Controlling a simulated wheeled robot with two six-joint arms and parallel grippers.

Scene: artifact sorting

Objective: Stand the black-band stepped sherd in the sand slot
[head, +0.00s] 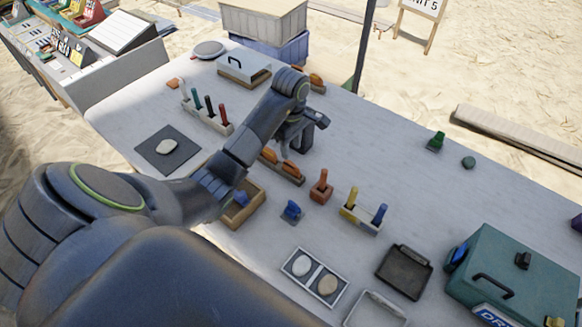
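My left gripper (300,138) hangs over the middle of the table, its arm coming in from the left. It is just beyond a wooden holder (296,178) with orange-brown sherds (291,169) standing in it. The fingertips are small and dark, so I cannot tell whether they are open or shut, or hold anything. Another orange-brown piece (316,80) stands farther back, partly hidden by my wrist. No black band or stepped edge can be made out on any piece at this size, and I cannot tell which opening is the sand slot. My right gripper is out of view.
A wooden tray (257,209) with a blue piece is partly behind my arm. Around stand a rack of coloured-handled tools (216,124), a dark mat (150,146) with a pale piece, a black tray (386,275) and a teal case (530,262). The table's right middle is mostly clear.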

